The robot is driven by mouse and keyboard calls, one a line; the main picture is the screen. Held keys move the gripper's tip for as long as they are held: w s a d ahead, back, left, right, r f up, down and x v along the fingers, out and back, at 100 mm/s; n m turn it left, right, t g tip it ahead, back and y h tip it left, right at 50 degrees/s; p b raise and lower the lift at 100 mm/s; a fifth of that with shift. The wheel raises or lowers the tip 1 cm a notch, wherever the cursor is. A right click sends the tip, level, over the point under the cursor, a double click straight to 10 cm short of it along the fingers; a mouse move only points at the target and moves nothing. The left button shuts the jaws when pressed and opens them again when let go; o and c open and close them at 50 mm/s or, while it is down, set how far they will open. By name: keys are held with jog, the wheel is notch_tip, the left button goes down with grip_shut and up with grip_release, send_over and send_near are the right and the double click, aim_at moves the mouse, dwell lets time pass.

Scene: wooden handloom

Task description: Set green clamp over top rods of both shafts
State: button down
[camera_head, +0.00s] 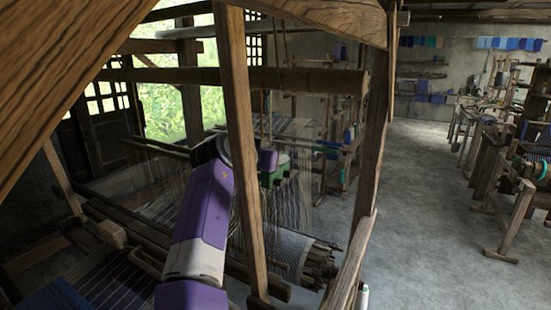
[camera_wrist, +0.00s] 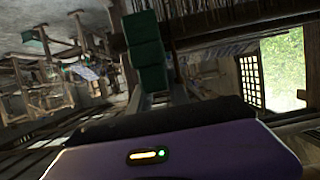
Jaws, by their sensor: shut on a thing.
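The green clamp (camera_head: 280,172) is at the end of my arm in the head view, beside the hanging heddle threads (camera_head: 290,205). My gripper (camera_head: 268,162) is shut on it, largely hidden behind my own wrist. In the wrist view the clamp (camera_wrist: 146,42) shows as stacked dark green blocks beyond my gripper (camera_wrist: 158,100). A dark horizontal rod (camera_wrist: 235,30) with threads along it passes behind or beside the clamp. I cannot tell whether the clamp touches it, or make out both shafts' top rods separately.
A slanted wooden post (camera_head: 240,150) stands in front of my arm, and a thick crossbeam (camera_head: 290,79) spans above it. Striped cloth (camera_head: 120,285) lies at lower left. Open concrete floor (camera_head: 420,210) is to the right, with another loom (camera_head: 515,175) at the edge.

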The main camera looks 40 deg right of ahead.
jog(key=shift+f, duration=0.25)
jog(key=c, duration=1.1)
grip_release()
jog(key=shift+c, duration=0.2)
jog(key=shift+r, duration=0.1)
jog(key=b+v, duration=0.2)
jog(key=v, duration=0.5)
jog(key=shift+a+r+b, duration=0.15)
jog(key=shift+a+b, duration=0.2)
jog(key=shift+s, duration=0.1)
